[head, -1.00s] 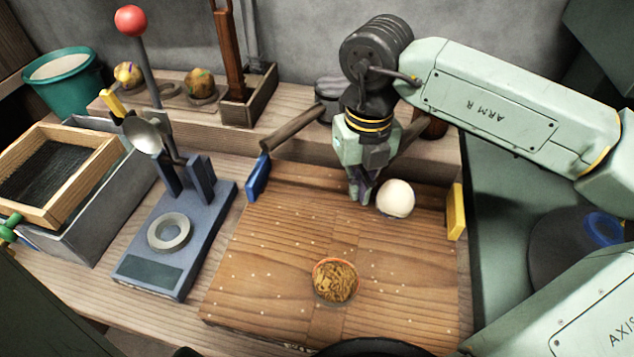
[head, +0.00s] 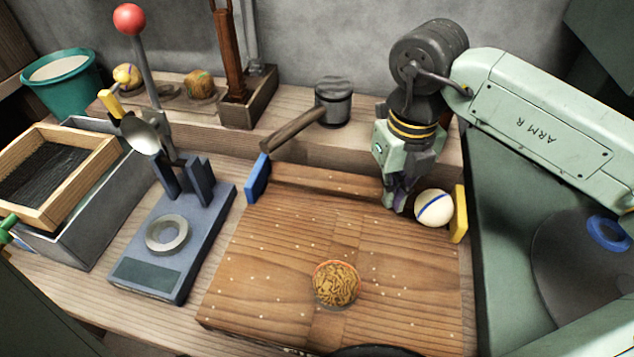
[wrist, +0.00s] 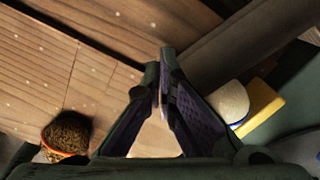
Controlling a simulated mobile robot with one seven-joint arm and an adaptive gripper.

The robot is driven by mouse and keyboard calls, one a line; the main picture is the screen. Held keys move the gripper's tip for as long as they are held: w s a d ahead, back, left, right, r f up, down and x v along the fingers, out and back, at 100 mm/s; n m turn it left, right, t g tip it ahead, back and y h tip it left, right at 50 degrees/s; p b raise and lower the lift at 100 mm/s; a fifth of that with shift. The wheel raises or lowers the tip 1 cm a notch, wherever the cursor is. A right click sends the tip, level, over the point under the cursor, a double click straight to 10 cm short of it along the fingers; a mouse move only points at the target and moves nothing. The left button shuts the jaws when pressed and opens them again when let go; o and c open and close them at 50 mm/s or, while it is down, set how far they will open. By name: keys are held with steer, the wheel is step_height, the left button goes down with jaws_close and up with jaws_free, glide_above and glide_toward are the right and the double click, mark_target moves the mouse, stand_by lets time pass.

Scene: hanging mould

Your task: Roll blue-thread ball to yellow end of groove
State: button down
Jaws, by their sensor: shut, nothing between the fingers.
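The white ball with a blue thread band (head: 434,208) lies at the right end of the groove (head: 320,183) along the board's back edge, close against the yellow end block (head: 459,213). I cannot tell whether they touch. My gripper (head: 393,203) is shut and empty, fingers down at the ball's left side. In the wrist view my gripper (wrist: 163,75) has the ball (wrist: 229,101) just to its right, with the yellow block (wrist: 262,103) beyond it. The blue end block (head: 258,178) stands at the groove's left end.
A bowl of brown bits (head: 337,284) sits on the wooden board (head: 270,260). A mallet (head: 333,102) lies behind the groove. A blue press stand (head: 165,250) and a framed screen (head: 55,175) stand left.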

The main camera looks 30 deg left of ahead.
steer(key=shift+s+a+b, duration=0.15)
steer(key=shift+a, duration=0.5)
steer(key=shift+s+a+b, duration=0.15)
steer(key=shift+a, duration=0.45)
step_height(320, 180, up, 8)
steer(key=p, duration=0.4)
steer(key=shift+p, duration=0.3)
